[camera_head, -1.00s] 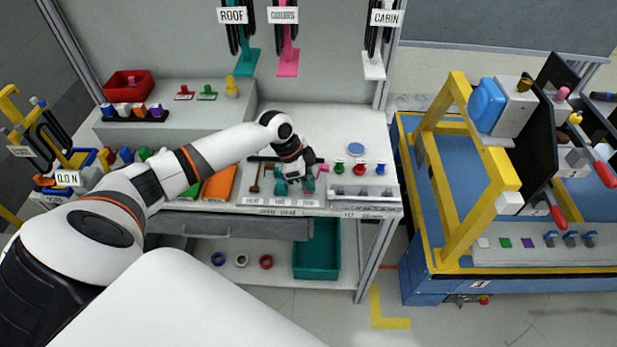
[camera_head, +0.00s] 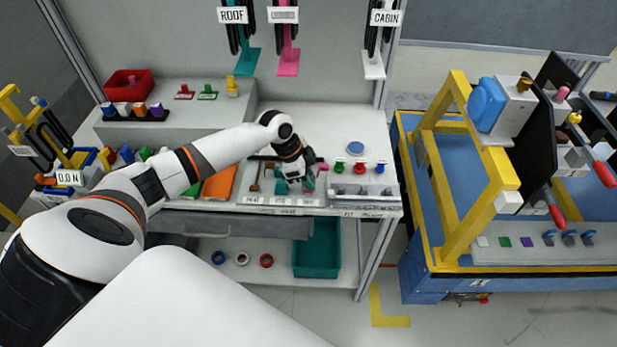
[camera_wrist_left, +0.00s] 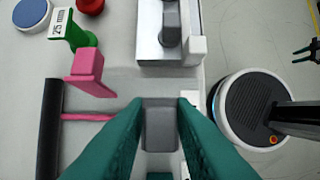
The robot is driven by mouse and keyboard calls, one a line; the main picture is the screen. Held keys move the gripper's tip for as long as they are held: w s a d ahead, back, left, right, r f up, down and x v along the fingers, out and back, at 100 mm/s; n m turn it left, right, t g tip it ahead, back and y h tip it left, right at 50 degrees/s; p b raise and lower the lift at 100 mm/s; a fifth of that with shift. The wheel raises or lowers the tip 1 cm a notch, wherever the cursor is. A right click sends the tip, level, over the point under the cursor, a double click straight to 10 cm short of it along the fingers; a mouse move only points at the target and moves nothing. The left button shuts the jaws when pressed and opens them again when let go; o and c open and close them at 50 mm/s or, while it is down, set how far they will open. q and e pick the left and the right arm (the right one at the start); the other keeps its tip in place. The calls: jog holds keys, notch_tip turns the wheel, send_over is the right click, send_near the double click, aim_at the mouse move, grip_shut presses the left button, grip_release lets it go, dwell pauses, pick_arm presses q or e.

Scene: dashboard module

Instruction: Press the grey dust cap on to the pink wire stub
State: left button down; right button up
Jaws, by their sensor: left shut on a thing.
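My left gripper (camera_head: 295,184) is over the front of the workbench in the head view. In the left wrist view its teal fingers (camera_wrist_left: 160,125) are shut on the grey dust cap (camera_wrist_left: 160,132), which shows as a grey block between them. The pink wire stub (camera_wrist_left: 88,117) sticks out sideways from a black bar (camera_wrist_left: 48,130) in the left wrist view. Its free end points toward the left finger, and the cap is a short way beyond it, apart from it as far as I can see. In the head view the arm and fingers hide the cap and the stub.
A pink block (camera_wrist_left: 88,68) and a green tagged piece (camera_wrist_left: 72,30) stand near the stub. A metal fixture with a grey peg (camera_wrist_left: 170,25) is beside the cap. The blue disc (camera_head: 356,149) lies further back. A yellow-framed blue cart (camera_head: 440,240) stands at the right.

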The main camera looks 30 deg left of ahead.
pick_arm(q)
jog(key=shift+f+b, duration=0.85)
jog(key=shift+f, duration=0.5)
jog(key=c, duration=1.1)
grip_release()
jog(key=shift+c, duration=0.2)
jog(key=shift+r, duration=0.1)
jog(key=b+v, duration=0.1)
jog(key=v, duration=1.1)
jog(key=shift+s, duration=0.1)
